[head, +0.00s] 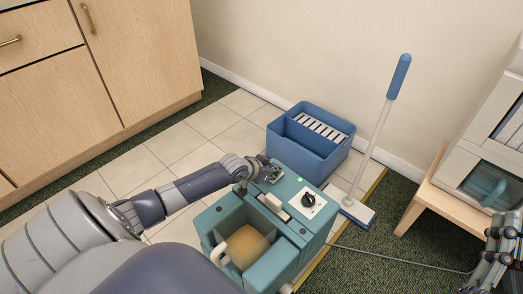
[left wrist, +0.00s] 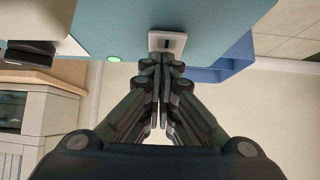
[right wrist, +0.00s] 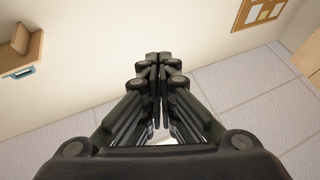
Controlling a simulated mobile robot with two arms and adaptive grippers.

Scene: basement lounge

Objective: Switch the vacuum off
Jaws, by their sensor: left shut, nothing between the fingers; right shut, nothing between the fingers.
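The vacuum (head: 283,244) is a teal boxy machine on the floor, with an open bin holding a tan, cloudy content. Its top carries a black knob on a white dial (head: 308,200) and a lit green light (head: 300,180); the light also shows in the left wrist view (left wrist: 114,59). A white switch plate with a dark centre (left wrist: 168,41) is on the teal top. My left gripper (head: 268,171) is shut and empty, its tips at the plate's edge; contact is unclear. My right gripper (head: 490,262) is shut and empty at the far right, away from the vacuum.
A blue bucket (head: 310,147) stands behind the vacuum. A blue-handled mop (head: 374,140) leans beside it. A light wooden stand (head: 437,199) holds a pale cabinet at right. A thin cable (head: 405,262) crosses the green carpet. Wooden cabinets (head: 75,85) line the left.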

